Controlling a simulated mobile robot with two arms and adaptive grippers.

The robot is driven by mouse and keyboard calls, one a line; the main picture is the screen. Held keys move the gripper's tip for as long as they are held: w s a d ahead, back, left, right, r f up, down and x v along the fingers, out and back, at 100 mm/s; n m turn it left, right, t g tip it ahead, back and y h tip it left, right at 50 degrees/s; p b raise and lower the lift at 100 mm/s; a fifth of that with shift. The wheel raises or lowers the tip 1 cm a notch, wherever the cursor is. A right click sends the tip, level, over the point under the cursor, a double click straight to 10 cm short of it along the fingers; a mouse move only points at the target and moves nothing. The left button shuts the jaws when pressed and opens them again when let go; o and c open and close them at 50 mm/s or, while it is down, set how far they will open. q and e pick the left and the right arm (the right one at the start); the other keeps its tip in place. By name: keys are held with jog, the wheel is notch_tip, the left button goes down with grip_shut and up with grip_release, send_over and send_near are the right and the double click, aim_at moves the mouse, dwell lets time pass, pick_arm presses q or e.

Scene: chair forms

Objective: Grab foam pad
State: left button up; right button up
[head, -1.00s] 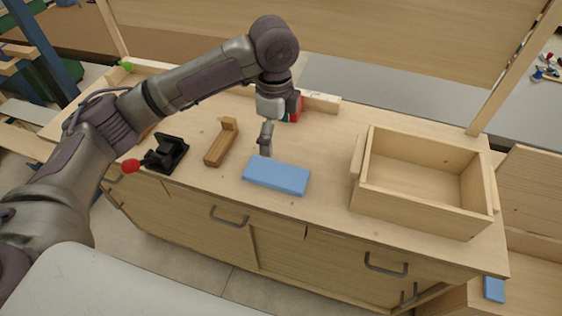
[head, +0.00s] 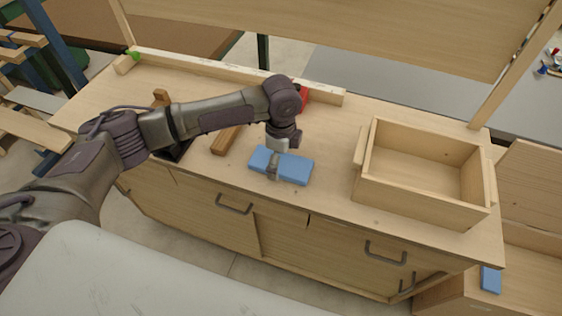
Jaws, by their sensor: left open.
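A blue foam pad (head: 296,170) lies flat on the wooden workbench top, near its front edge. My left gripper (head: 273,171) is over the left half of the pad, pointing down, with its open fingers at the pad; whether they touch it I cannot tell. The gripper covers a strip of the pad. My right gripper is not in view.
An open wooden box (head: 425,205) stands to the right of the pad. A wooden block tool (head: 226,140) lies left of it, partly behind my arm. A red object (head: 304,95) sits behind the gripper. Another blue piece (head: 490,279) lies at lower right.

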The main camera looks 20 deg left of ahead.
pick_arm(q)
jog(key=c, duration=0.9)
jog(key=shift+r, duration=0.15)
